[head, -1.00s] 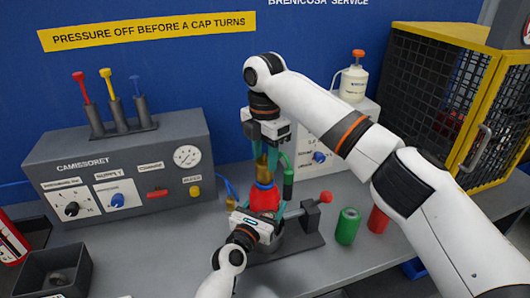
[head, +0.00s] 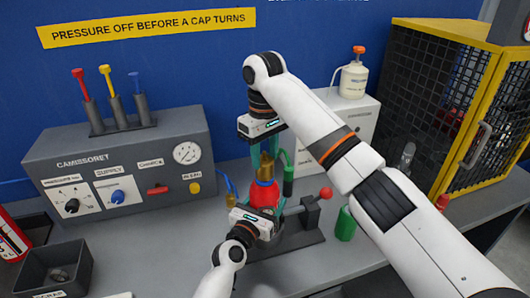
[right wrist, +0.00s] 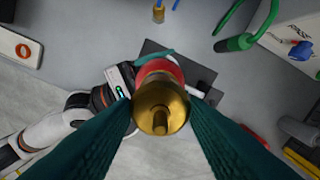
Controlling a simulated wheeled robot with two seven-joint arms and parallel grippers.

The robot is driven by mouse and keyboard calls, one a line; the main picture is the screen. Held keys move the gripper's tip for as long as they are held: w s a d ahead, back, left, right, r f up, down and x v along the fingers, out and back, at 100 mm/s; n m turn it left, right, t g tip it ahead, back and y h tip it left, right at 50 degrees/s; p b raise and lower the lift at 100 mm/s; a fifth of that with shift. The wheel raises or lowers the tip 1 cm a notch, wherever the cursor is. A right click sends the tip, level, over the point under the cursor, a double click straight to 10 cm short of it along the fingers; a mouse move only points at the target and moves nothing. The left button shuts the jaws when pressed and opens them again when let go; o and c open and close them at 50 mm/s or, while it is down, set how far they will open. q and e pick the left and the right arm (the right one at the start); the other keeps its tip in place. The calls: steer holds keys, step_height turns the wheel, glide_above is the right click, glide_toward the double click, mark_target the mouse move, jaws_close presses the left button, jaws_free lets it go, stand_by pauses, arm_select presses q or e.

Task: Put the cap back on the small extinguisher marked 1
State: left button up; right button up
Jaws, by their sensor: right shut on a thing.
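The small extinguisher (head: 262,196) is red and stands upright in a dark clamp stand (head: 300,238) with a red-knobbed handle. I cannot read a number on it. My right gripper (head: 265,152) is above it, pointing down, shut on the brass cap (head: 265,170). In the right wrist view the cap (right wrist: 160,108) sits between the teal fingers, over the red body (right wrist: 158,68). Whether the cap touches the neck is hard to tell. My left gripper (head: 262,212) is low at the red body, its teal fingers beside it; their grip is partly hidden.
A grey control panel (head: 130,165) with knobs and a gauge stands at left. A dark open bin (head: 55,268) is at front left. A yellow-framed mesh cage (head: 460,110) stands at right. A green hose (head: 288,170) is close beside the cap.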

steer(key=m, duration=0.4)
steer(key=shift+m, duration=0.3)
steer(key=m, duration=1)
steer(key=shift+w+m, duration=0.1)
steer(key=shift+m, duration=0.2)
steer(key=m, duration=1.2)
steer(key=shift+m, duration=0.3)
steer(key=m, duration=0.6)
steer(key=shift+d+m, duration=0.1)
steer(key=shift+m, duration=0.3)
steer(key=o, duration=1.1)
